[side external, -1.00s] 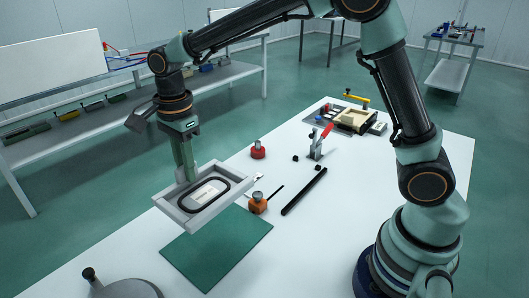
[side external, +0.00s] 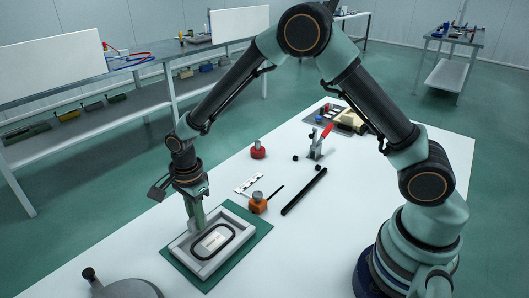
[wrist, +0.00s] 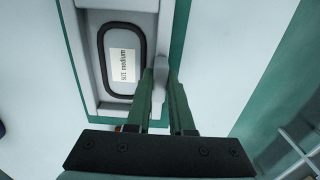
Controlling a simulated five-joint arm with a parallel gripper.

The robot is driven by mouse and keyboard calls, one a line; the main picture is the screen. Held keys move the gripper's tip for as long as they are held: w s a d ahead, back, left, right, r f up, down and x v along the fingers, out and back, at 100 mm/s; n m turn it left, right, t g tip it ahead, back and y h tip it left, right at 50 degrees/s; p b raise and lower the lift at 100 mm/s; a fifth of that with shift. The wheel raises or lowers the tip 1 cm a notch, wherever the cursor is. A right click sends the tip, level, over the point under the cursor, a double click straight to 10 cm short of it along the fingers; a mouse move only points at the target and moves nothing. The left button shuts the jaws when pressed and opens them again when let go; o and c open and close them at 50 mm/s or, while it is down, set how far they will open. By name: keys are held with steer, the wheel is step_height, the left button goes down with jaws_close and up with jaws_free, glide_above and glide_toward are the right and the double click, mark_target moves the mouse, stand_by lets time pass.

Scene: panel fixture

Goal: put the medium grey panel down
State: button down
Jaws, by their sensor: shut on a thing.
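The medium grey panel (side external: 185,243) is a shallow tray-like frame with a black oval ring and a white label inside. In the wrist view the panel (wrist: 159,20) shows its label reading "SIZE medium". It lies flat over the green mat (side external: 262,229), with a green margin showing around it; whether it touches the mat I cannot tell for sure. My gripper (side external: 195,222) comes down at the panel's far left edge. In the wrist view my gripper (wrist: 166,90) has its fingers on either side of the panel's rim, shut on it.
An orange tape measure (side external: 258,205) and a perforated white strip (side external: 248,184) lie just beyond the mat. A round grey object (side external: 128,289) is at the front left.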

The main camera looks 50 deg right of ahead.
steer(key=shift+f, duration=0.15)
steer(key=c, duration=0.8)
jaws_free()
step_height(320, 180, up, 12)
steer(key=shift+s+d+r+n+t, duration=0.95)
steer(key=shift+s+d+r+n, duration=0.85)
steer(key=shift+s+d+n, duration=0.95)
steer(key=shift+s+d+r+n+t, duration=0.9)
steer(key=shift+s+d+r+n, duration=1.05)
steer(key=shift+n, duration=1.3)
steer(key=shift+s+d+r+n+t, duration=0.95)
steer(key=shift+s+d+r+n, duration=0.7)
steer(key=shift+s+d+n, duration=1.15)
steer(key=shift+w+a, duration=0.2)
steer(key=shift+a, duration=0.05)
